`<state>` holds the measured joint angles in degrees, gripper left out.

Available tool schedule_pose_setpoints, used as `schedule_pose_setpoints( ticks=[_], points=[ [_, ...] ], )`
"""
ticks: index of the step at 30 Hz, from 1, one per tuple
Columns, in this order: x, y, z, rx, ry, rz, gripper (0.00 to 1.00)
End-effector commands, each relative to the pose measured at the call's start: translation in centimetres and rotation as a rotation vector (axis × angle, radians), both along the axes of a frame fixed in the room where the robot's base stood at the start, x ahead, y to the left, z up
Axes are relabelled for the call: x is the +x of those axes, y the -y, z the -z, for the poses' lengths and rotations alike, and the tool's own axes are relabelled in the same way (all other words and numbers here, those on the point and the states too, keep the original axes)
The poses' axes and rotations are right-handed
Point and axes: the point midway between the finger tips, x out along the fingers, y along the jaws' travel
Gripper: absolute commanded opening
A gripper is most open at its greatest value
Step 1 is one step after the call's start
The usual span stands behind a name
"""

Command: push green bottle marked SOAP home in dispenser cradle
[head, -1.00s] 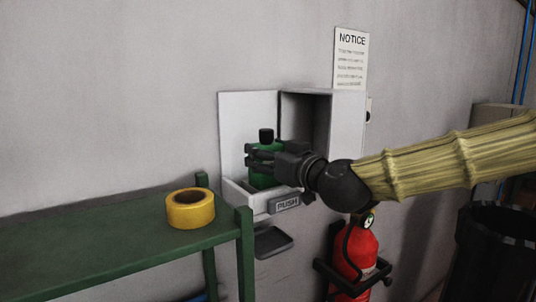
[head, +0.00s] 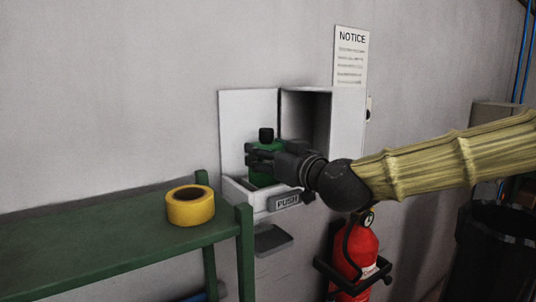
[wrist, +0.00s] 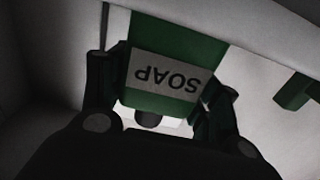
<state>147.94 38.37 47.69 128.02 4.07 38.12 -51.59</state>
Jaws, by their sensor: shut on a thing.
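The green bottle (head: 264,176) with a black cap stands upright in the white dispenser cradle (head: 238,197) on the wall. In the wrist view its SOAP label appears upside down on the green bottle (wrist: 180,52). My gripper (head: 262,157) reaches in from the right and is shut on the bottle, with a finger on each side of it in the wrist view (wrist: 160,100). The bottle's lower part is hidden behind the cradle's front, so I cannot tell how deep it sits.
A PUSH bar (head: 286,202) is on the cradle's front, with a dark drip tray (head: 272,240) below. A green bench (head: 120,245) with yellow tape (head: 190,208) stands at the left. A red fire extinguisher (head: 352,255) hangs below my arm. A notice (head: 351,57) is on the wall.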

Motion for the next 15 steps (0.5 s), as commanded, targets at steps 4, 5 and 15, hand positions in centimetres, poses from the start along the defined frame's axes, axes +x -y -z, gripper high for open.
schedule_pose_setpoints(
  ticks=[4,5,15],
  points=[
    [-0.01,-0.02,0.3,-0.001,-0.001,0.0,0.34],
    [-0.01,-0.02,0.33,-0.001,-0.001,0.0,0.34],
    [-0.02,-0.01,0.67,-0.001,-0.001,0.0,0.34]
  ],
)
